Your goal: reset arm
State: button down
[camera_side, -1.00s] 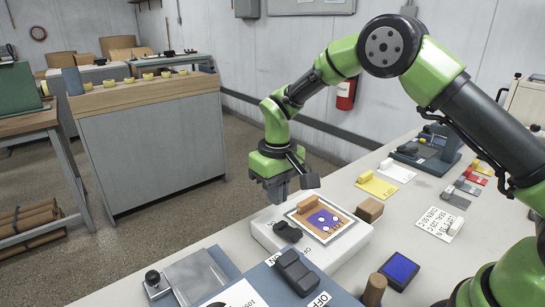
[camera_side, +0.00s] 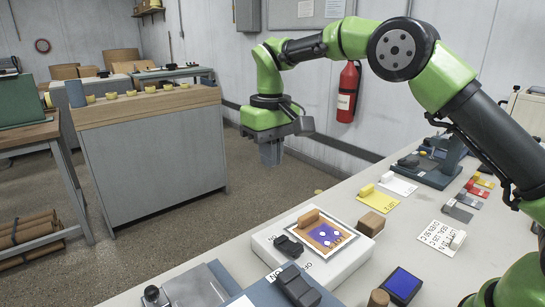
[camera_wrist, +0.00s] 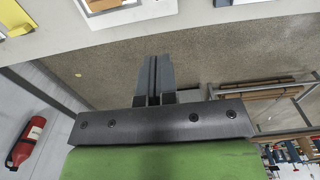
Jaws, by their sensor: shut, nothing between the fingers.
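My gripper (camera_side: 270,153) hangs in the air past the table's far left edge, above the floor, pointing down. Its grey fingers are together with nothing between them; they also show closed in the wrist view (camera_wrist: 153,75). A white device (camera_side: 262,243) on the table carries a framed board (camera_side: 313,220) with a brown and purple surface and pale round spots. My gripper is well above and apart from it.
Near the device are a wooden block (camera_side: 371,223), a yellow card (camera_side: 377,205), a blue pad (camera_side: 403,284) and a dark switch (camera_side: 297,286). A grey cabinet (camera_side: 155,150) stands behind left. A red fire extinguisher (camera_side: 348,92) hangs on the wall. Open floor lies below my gripper.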

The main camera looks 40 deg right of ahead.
jog(key=s+d+r+m+t+y, duration=0.15)
jog(key=s+r+t, duration=0.25)
jog(key=s+r, duration=0.8)
jog(key=s+d+f+m+t, duration=0.1)
jog(key=s+f+m+t, duration=0.1)
jog(key=s, duration=1.1)
jog(key=shift+s+t, duration=0.35)
jog(key=shift+t, duration=0.15)
jog(key=c, duration=1.7)
grip_release()
jog(key=shift+s+f+m+y, duration=0.15)
jog(key=shift+s+m+y, duration=0.1)
jog(key=o, duration=0.9)
jog(key=shift+n+g, duration=0.4)
jog(key=shift+g, duration=0.4)
jog(key=w, duration=0.5)
jog(key=shift+w, duration=0.2)
jog(key=n+g+h, duration=0.2)
jog(key=n+g, duration=0.1)
jog(key=g, duration=0.2)
send_over(287, 242)
notch_tip(287, 242, down, 16)
notch_tip(287, 242, down, 10)
jog(key=shift+f, duration=0.2)
